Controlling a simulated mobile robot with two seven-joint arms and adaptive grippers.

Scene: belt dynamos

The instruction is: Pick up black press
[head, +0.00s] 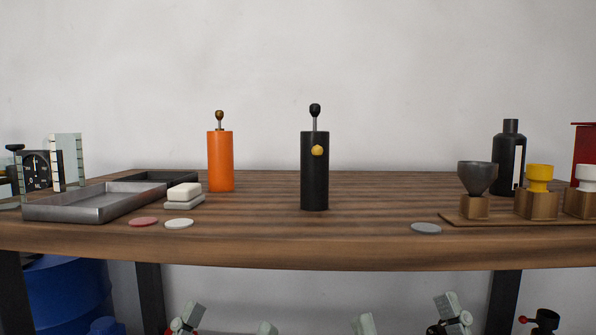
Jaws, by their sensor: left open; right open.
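The black press (315,172) stands upright near the middle of the wooden table (300,240). It is a tall black cylinder with a yellow knob on its front and a thin rod topped by a black ball. Nothing touches it. My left gripper (229,322) and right gripper (407,317) show only as pale fingertips at the bottom edge, below the tabletop and well short of the press. Both are open and empty; most of each is cut off by the picture edge.
An orange press (220,162) stands left of the black one. A metal tray (95,204), white blocks (184,195) and flat discs lie at left. At right are a grey disc (426,228), a black bottle (510,160) and cups on wooden stands. Table around the black press is clear.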

